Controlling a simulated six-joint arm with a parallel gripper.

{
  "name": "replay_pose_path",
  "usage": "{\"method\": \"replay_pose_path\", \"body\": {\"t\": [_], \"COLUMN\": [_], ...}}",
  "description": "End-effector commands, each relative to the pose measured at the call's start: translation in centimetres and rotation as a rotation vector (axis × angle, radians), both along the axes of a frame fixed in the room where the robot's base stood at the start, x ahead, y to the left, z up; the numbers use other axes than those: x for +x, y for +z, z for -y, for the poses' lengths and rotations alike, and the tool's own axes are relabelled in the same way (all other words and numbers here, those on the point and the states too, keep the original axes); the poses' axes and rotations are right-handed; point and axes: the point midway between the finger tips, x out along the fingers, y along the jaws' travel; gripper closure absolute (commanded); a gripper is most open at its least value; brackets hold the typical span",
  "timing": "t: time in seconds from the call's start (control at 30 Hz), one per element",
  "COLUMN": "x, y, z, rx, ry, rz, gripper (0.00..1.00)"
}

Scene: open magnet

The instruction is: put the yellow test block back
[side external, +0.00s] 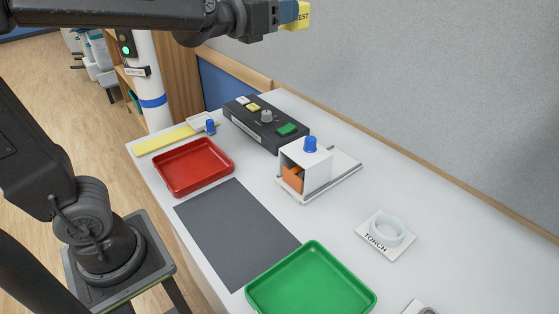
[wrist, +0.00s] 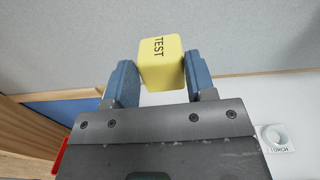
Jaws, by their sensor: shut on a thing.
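The yellow test block (wrist: 160,64), marked TEST, is held between the two blue fingers of my gripper (wrist: 160,82) in the wrist view. In the side external view, the block (side external: 299,17) shows at the top edge, partly cut off, with my gripper (side external: 288,14) beside it. The block is high above the bench and touches nothing but the fingers. I cannot tell which spot on the bench belongs to the block.
On the white bench stand a red tray (side external: 160,183), a green tray (side external: 273,312), a dark mat (side external: 238,232), a black control box (side external: 247,124), a white box with a blue knob (side external: 317,172) and a torch holder (side external: 372,240). A grey wall panel (side external: 450,100) stands behind.

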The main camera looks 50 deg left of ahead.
Motion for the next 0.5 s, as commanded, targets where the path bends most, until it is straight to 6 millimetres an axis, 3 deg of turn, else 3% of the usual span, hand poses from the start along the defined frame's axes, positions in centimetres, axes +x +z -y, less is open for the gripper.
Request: {"method": "replay_pose_path", "body": {"t": [0.1,0.23,0.37,0.5], "x": [-0.3,0.5,1.7,2.1], "y": [0.4,-1.6,-5.7,-11.0], "z": [1.1,1.5,1.6,1.5], "rx": [0.000,0.001,0.003,0.007], "ry": [-0.036,-0.010,0.071,0.198], "rz": [0.000,-0.008,-0.013,-0.014], "gripper": [0.80,0.80,0.80,0.80]}}
